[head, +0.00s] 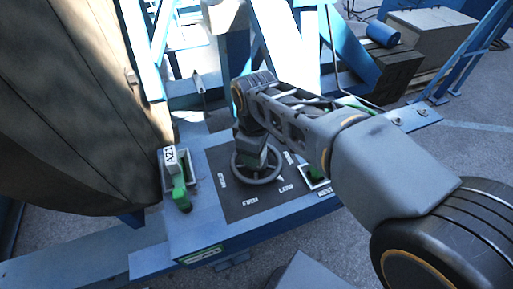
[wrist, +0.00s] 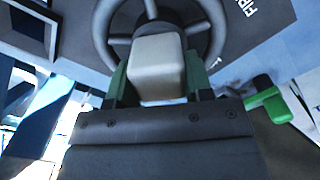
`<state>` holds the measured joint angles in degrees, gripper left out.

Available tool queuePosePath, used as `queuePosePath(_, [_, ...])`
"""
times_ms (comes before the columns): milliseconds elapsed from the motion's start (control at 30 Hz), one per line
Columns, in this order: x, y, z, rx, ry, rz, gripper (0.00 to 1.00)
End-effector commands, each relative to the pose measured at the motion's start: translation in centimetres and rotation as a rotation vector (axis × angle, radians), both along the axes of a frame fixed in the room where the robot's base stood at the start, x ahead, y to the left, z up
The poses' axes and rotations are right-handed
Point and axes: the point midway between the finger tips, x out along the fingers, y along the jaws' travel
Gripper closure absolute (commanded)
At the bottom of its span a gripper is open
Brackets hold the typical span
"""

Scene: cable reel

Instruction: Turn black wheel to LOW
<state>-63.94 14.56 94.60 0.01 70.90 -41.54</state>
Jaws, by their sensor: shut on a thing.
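The black wheel (head: 240,174) lies flat on a dark panel (head: 232,205) with white labels around it. The label LOW (head: 286,187) is at the wheel's lower right. My gripper (head: 258,157) is over the wheel's middle from above and hides part of the hub. In the wrist view my gripper (wrist: 155,75) has a green finger on each side of a pale block, with the jaws closed on it. The wheel's rim and spokes (wrist: 213,30) show behind the block. I cannot make out a pointer on the wheel.
A green lever (head: 181,195) with an A21 tag (head: 169,158) stands left of the panel. A large reel (head: 75,100) fills the left. Blue frame beams stand behind.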

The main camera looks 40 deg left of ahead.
Motion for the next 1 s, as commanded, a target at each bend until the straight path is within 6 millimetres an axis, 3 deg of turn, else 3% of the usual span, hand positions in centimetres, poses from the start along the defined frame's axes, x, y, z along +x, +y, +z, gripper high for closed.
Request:
queuePosePath(167, [0.2, 0.1, 0.3, 0.008, -0.005, -0.003, 0.96])
queuePosePath(200, [0.2, 0.1, 0.3, 0.008, -0.005, -0.003, 0.49])
queuePosePath(433, [0.1, 0.0, 0.2, 0.004, -0.002, -0.003, 0.28])
queuePosePath(767, [0.1, 0.0, 0.6, 0.004, -0.002, -0.003, 0.28])
queuePosePath(1000, [0.2, 0.1, 4.6, 0.007, -0.003, -0.003, 0.28])
